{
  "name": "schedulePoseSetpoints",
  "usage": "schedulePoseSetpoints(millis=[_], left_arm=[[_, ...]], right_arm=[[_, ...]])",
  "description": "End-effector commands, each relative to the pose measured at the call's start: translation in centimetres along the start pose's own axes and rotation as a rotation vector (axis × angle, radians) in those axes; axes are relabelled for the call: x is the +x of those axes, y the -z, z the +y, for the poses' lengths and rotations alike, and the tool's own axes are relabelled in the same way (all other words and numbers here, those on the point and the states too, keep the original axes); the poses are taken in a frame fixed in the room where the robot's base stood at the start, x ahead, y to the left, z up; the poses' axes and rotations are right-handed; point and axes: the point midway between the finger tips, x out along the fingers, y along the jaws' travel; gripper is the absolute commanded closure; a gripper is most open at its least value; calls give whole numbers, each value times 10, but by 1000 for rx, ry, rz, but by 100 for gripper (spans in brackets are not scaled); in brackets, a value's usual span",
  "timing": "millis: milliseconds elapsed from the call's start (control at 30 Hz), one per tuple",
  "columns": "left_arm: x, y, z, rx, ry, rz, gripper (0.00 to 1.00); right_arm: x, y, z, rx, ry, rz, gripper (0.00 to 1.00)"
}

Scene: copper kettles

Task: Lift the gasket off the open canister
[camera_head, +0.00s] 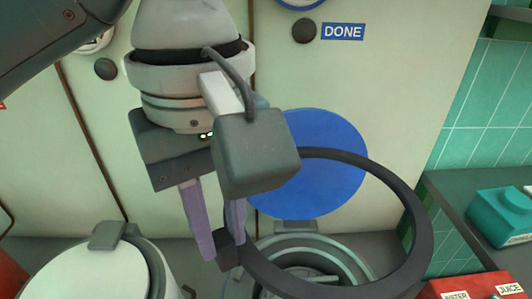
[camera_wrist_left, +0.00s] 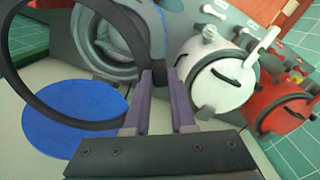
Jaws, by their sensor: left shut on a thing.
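The gasket is a large dark ring (camera_head: 421,220) with a small block on its rim. My left gripper (camera_head: 222,243) is shut on that block, fingers pointing down. The ring extends to the right of the fingers, above and in front of the open canister (camera_head: 290,250), and looks apart from it. In the left wrist view the ring (camera_wrist_left: 32,103) runs from the fingertips (camera_wrist_left: 160,78) out to the left, past the canister's round grey mouth (camera_wrist_left: 90,62). The ring and gripper hide part of the canister. My right gripper is not in view.
A closed white canister (camera_head: 85,275) stands left of the open one, with a red canister (camera_wrist_left: 265,100) beyond it in the wrist view. A blue disc (camera_head: 335,170) is on the panel behind, below a DONE sign (camera_head: 343,31). A teal box (camera_head: 500,215) stands right.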

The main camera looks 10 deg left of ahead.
Motion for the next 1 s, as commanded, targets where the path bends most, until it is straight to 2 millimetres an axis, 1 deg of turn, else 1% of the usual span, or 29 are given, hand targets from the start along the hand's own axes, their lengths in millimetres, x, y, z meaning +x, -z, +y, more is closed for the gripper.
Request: schedulePoseSetpoints(millis=[33, 400, 533, 867, 967, 1000], left_arm=[[-8, 0, 0, 0, -1, -1, 100], [-30, 0, 0, 1, -1, -1, 100], [-31, 0, 0, 1, -1, -1, 100], [-31, 1, 0, 5, -2, 1, 100], [-39, 7, 1, 47, -5, 8, 100], [-46, 12, 1, 81, -7, 13, 100]], right_arm=[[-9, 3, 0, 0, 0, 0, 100], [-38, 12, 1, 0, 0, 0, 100], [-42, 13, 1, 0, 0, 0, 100], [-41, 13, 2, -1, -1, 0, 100], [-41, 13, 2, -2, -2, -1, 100], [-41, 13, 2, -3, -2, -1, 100]])
